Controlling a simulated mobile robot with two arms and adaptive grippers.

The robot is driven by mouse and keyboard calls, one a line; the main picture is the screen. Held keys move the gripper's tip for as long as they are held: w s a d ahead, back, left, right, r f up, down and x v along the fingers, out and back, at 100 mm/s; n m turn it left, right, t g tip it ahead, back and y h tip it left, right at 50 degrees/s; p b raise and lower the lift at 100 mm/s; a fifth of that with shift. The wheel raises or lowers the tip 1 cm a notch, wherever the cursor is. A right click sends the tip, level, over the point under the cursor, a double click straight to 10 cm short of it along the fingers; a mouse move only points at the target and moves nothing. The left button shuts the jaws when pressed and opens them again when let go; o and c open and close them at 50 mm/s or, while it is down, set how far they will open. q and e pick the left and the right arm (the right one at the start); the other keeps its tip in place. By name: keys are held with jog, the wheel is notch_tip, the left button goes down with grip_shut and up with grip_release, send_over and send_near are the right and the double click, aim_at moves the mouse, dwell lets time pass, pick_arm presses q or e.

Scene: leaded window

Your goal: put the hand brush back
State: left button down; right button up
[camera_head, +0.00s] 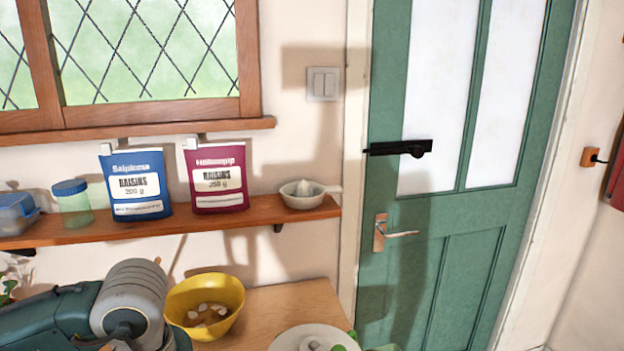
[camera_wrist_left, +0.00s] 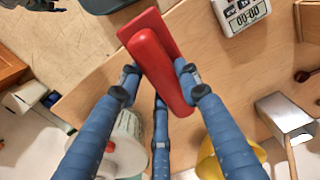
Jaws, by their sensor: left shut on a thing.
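The red hand brush (camera_wrist_left: 158,62) is in the left wrist view, at the top middle, with a rounded red body over a flatter red part. My left gripper (camera_wrist_left: 159,75) is shut on it, with blue fingers on both sides of it. The brush is over a wooden surface (camera_wrist_left: 92,75); I cannot tell how high. Its bristles do not show. In the head view, part of my left arm comes in at the lower left, and neither the gripper's fingertips nor the brush shows there. My right gripper is in neither view.
A yellow bowl (camera_head: 205,308) and a white plate (camera_head: 312,338) stand on the wooden worktop (camera_head: 270,308). A shelf (camera_head: 100,232) above holds raisin packs (camera_head: 137,185) and a juicer (camera_head: 303,195). The wrist view shows a timer (camera_wrist_left: 240,14) and a metal container (camera_wrist_left: 284,112).

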pick_arm(q)
jog(key=shift+s+d+f+m, duration=0.25)
jog(key=shift+s+m, duration=0.25)
jog(key=shift+m, duration=0.5)
jog(key=shift+w, duration=0.1)
dwell(0.6)
